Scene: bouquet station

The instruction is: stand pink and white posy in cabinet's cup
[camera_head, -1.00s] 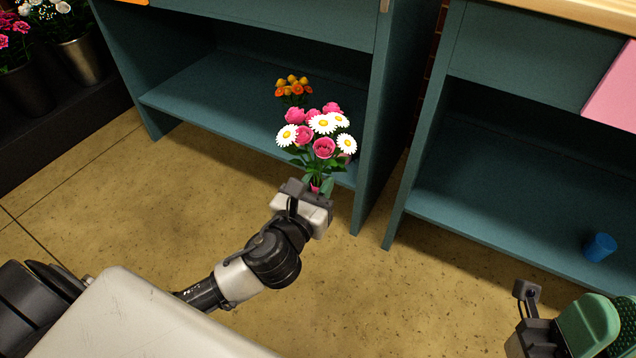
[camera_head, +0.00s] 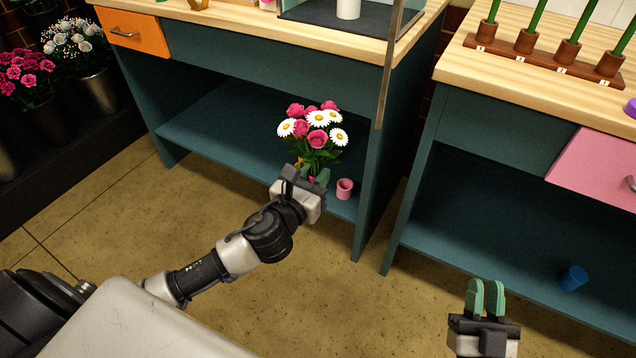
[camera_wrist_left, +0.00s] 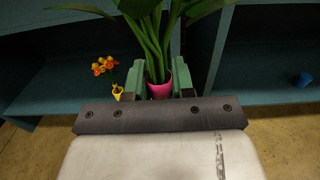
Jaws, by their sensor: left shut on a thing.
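The pink and white posy (camera_head: 314,127) has pink roses, white daisies and a pink base. My left gripper (camera_head: 312,182) is shut on it and holds it upright before the left cabinet. In the left wrist view its green stems (camera_wrist_left: 155,45) and pink base (camera_wrist_left: 160,90) show between the fingers. A pink cup (camera_head: 344,188) stands on the left cabinet's low shelf (camera_head: 215,135), just right of my left gripper; its inside looks empty. My right gripper (camera_head: 485,297) is at lower right, its green fingers close together with nothing visible between them.
In the left wrist view an orange posy (camera_wrist_left: 105,66) with a yellow base (camera_wrist_left: 118,92) stands to the left. A blue cup (camera_head: 573,278) stands on the right cabinet's low shelf. The left cabinet's upright side panel (camera_head: 378,190) is right of the pink cup.

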